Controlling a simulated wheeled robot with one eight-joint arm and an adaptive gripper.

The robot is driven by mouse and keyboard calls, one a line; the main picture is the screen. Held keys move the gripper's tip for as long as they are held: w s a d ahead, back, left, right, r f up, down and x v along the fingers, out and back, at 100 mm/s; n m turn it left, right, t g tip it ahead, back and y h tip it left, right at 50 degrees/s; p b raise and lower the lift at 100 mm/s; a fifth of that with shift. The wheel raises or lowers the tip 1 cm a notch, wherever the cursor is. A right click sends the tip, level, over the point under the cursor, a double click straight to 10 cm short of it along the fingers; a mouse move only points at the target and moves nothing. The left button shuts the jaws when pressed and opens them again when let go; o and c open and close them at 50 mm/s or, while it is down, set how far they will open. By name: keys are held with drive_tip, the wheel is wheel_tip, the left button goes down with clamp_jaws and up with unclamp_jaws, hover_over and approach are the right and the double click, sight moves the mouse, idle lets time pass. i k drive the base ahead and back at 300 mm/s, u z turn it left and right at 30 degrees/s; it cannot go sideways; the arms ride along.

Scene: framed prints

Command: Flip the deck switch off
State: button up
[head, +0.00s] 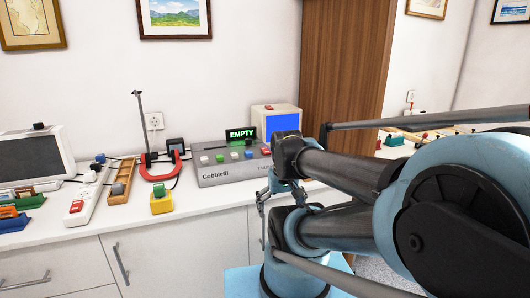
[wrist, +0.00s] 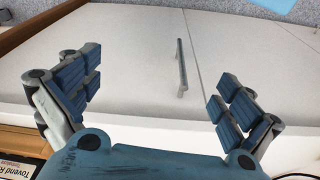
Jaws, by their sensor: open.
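No switch in view carries a readable label naming it the deck switch, so I cannot tell which one it is. In the head view a grey console (head: 222,173) with several coloured buttons stands on the counter, under a lit green EMPTY sign (head: 241,134). A white strip with a red switch (head: 76,207) and a yellow box (head: 161,204) with a small button on top sit farther left. My gripper (wrist: 158,88) is open and empty in the wrist view, with a white cabinet front beyond its fingers. In the head view it is partly hidden by my arm, near the counter's front edge.
A brown wooden panel (head: 345,60) rises behind my arm. A cabinet handle (wrist: 181,66) shows between my fingers.

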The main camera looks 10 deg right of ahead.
sight(265, 150)
drive_tip(key=u, duration=0.05)
drive_tip(key=k, duration=0.5)
drive_tip(key=z, duration=1.95)
drive_tip(key=i, duration=0.55)
drive_tip(key=u, duration=1.7)
